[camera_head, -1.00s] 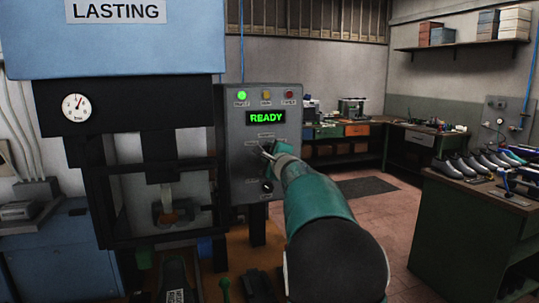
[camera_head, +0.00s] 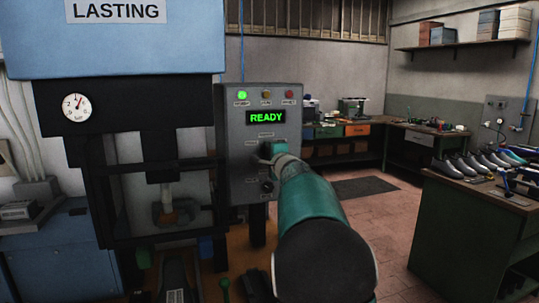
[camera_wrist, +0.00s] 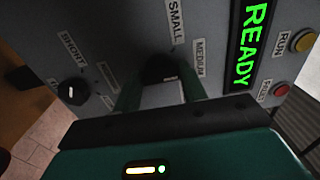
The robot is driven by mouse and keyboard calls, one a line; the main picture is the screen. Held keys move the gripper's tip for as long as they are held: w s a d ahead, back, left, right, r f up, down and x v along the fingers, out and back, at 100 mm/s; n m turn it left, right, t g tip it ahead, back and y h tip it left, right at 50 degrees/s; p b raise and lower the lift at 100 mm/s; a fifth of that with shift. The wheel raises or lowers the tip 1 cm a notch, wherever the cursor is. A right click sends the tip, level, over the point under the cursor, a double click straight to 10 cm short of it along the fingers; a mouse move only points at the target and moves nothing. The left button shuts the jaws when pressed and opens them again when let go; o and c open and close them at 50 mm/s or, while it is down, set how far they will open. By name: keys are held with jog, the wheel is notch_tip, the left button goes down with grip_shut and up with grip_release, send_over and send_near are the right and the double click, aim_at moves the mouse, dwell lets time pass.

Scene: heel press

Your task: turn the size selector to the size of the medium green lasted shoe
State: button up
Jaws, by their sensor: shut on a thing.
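The size selector (camera_wrist: 160,70) is a dark knob on the grey control panel, with the labels SMALL and MEDIUM beside it in the wrist view. My gripper (camera_wrist: 158,92) is shut on this knob, one green finger on each side. The fingers hide most of the knob, so I cannot tell where its pointer stands. In the head view my gripper (camera_head: 269,156) reaches the panel below the display. Several lasted shoes (camera_head: 478,162) lie on the right bench; one at the far right looks blue-green, and its size cannot be told.
The control panel (camera_head: 238,130) shows READY (camera_head: 267,118) with a green lamp (camera_head: 242,96) lit. A second knob (camera_wrist: 72,92), near a SHORT label, sits on the same panel. The press frame (camera_head: 95,190) stands just left. Open floor (camera_head: 385,225) lies to the right.

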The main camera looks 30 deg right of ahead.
jog(key=o, duration=1)
jog(key=v, duration=1.3)
jog(key=shift+s+a, duration=0.15)
jog(key=shift+s, duration=0.25)
